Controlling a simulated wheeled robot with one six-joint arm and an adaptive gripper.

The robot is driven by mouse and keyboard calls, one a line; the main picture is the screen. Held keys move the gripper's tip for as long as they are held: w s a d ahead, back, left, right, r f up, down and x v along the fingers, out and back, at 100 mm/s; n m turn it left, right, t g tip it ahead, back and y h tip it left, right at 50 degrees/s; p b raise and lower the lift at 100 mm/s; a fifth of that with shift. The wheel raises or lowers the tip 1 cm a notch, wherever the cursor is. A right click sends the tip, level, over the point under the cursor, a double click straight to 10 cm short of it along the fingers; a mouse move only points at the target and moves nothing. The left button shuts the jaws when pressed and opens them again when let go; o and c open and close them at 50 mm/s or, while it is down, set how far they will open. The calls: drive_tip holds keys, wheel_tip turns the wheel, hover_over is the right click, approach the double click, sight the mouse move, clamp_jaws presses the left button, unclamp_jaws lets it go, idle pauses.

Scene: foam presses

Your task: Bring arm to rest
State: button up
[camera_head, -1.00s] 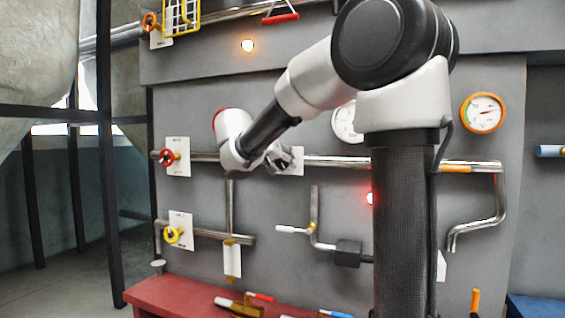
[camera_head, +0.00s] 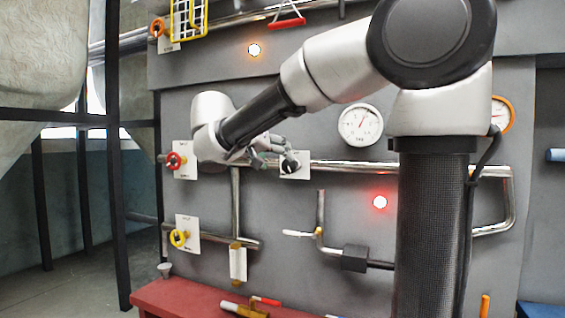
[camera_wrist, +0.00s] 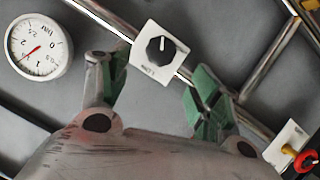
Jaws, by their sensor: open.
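My arm reaches left across the grey panel from its column. My gripper (camera_head: 271,152) is in front of the panel, just left of a black knob (camera_head: 291,166) on a white plate. In the wrist view my gripper (camera_wrist: 157,88) is open, with its two green-padded fingers apart and nothing between them. The black knob (camera_wrist: 160,50) shows beyond the fingertips, and its pointer mark is near the top. I cannot tell the exact gap between the fingers and the panel, but no contact shows.
A red valve wheel (camera_head: 175,160) and a yellow one (camera_head: 179,238) sit on the left. A gauge (camera_head: 360,125) and a lit red lamp (camera_head: 380,202) are near my column. Metal pipes cross the panel. A red bench (camera_head: 180,297) stands below.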

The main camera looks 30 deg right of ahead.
drive_tip(key=v, duration=0.2)
drive_tip(key=shift+s+a+r, duration=0.1)
drive_tip(key=shift+s+a, duration=0.05)
drive_tip(key=shift+a, duration=0.1)
drive_tip(key=s+f+n+g+y, duration=0.25)
drive_tip(key=s+f+n, duration=0.2)
drive_tip(key=f, duration=0.35)
drive_tip(key=s+f+n+g+y, duration=0.1)
drive_tip(key=s+f+n+y, duration=0.2)
drive_tip(key=f+n, duration=0.3)
drive_tip(key=s+d+f+m+y, duration=0.1)
drive_tip(key=s+f+y, duration=0.2)
drive_tip(key=s, duration=0.6)
drive_tip(key=s+d+f+m+y, duration=0.1)
drive_tip(key=s+f+y, duration=0.2)
drive_tip(key=s, duration=0.6)
drive_tip(key=shift+d+f+m+t, duration=0.2)
drive_tip(key=shift+f+m+t, duration=0.2)
drive_tip(key=shift+f, duration=0.9)
